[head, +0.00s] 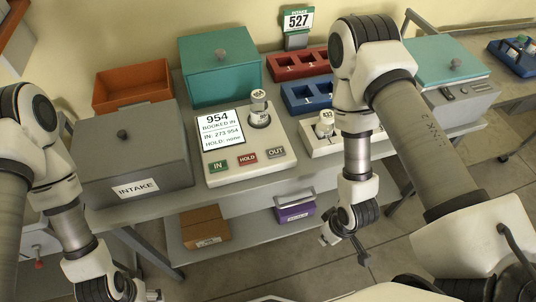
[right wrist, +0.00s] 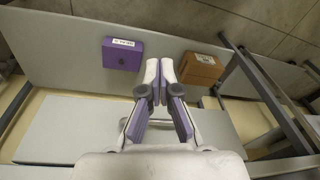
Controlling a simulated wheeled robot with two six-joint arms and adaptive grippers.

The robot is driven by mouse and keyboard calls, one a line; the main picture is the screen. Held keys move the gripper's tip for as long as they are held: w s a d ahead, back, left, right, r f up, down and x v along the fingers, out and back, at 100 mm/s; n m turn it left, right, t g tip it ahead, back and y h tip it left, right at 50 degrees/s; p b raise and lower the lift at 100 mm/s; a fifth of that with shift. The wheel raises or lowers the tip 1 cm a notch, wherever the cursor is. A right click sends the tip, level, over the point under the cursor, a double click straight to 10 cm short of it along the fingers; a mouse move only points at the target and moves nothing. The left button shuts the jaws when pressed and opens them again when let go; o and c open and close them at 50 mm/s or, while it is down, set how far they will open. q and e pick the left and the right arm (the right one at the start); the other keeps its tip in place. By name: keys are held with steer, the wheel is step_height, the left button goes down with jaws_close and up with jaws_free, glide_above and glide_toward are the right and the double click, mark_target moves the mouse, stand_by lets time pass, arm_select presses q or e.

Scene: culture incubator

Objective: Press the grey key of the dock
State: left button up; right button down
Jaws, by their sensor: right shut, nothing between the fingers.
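The dock (head: 250,176) is a pale console on the bench, with a screen reading 954 BOOKED IN and a capped vial (head: 259,108) standing in its holder. Along its front are a green IN key (head: 218,166), a red HOLD key (head: 247,159) and a dark grey OUT key (head: 276,152). My right gripper (head: 362,256) hangs in front of the bench, to the right of and below the dock, apart from the keys. In the right wrist view its fingers (right wrist: 160,72) are together and empty. My left gripper (head: 150,295) is at the bottom left, partly cut off.
A grey INTAKE box (head: 135,155) stands left of the dock, a teal box (head: 219,75) behind it. Red and blue racks and a second pale unit (head: 310,143) stand to its right. The lower shelf holds a brown box (head: 204,226) and a purple box (head: 294,207).

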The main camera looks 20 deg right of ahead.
steer(key=w+a+r+n+t+y+p, duration=0.1)
steer(key=w+a+r+n+t+y, duration=0.15)
steer(key=w+r+n, duration=0.35)
step_height(320, 180, up, 18)
steer(key=n+t+y+p, duration=0.3)
steer(key=n+p, duration=0.2)
steer(key=n, duration=0.3)
glide_above(278, 153)
steer(key=shift+w+h, duration=0.1)
steer(key=shift+h, duration=0.15)
steer(key=shift+f, duration=0.15)
step_height(278, 153, down, 9)
steer(key=b, duration=0.7)
steer(key=shift+f+b, duration=0.3)
steer(key=shift+b, duration=0.15)
